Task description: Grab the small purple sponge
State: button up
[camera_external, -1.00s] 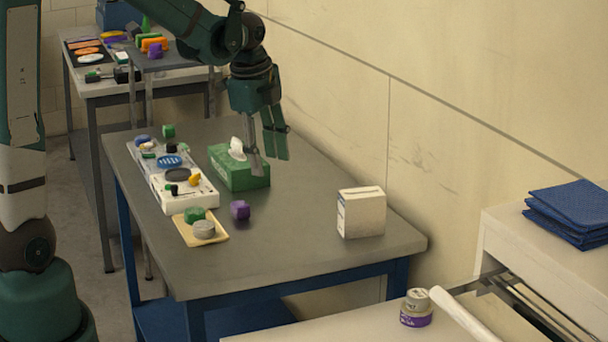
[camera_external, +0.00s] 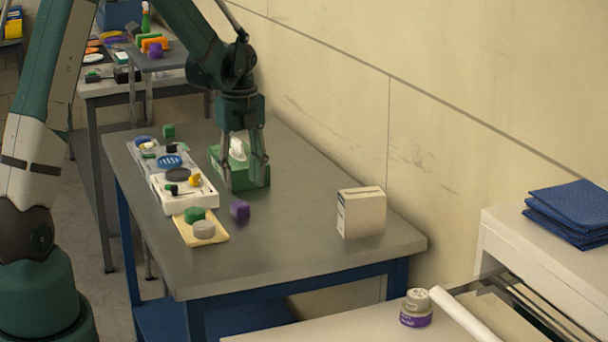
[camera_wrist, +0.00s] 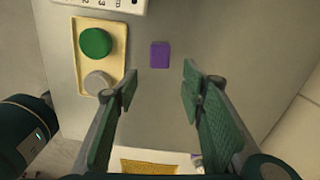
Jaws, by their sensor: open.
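The small purple sponge (camera_external: 240,210) is a small block lying on the grey table, just right of the yellow tray. It also shows in the wrist view (camera_wrist: 160,54), beyond the fingertips and between their lines. My gripper (camera_external: 244,172) is open and empty above the table, in front of the green tissue box and a little above and behind the sponge in the external view. In the wrist view my gripper's two fingers (camera_wrist: 160,78) stand wide apart, with bare table between them. Nothing hides the sponge.
A yellow tray (camera_external: 218,238) with a green and a grey round piece lies left of the sponge. A white panel (camera_external: 205,200) with small items is behind it. The green tissue box (camera_external: 258,177) and a white box (camera_external: 361,213) stand nearby. The table's front right is clear.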

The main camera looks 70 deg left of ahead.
aim_at(242, 205)
jog(key=shift+a+f, duration=0.3)
jog(key=shift+a, duration=0.05)
jog(key=shift+f, duration=1.25)
jog(key=shift+f, duration=0.1)
jog(key=shift+f, duration=2.5)
jog(key=shift+c, duration=0.4)
jog(key=c, duration=0.7)
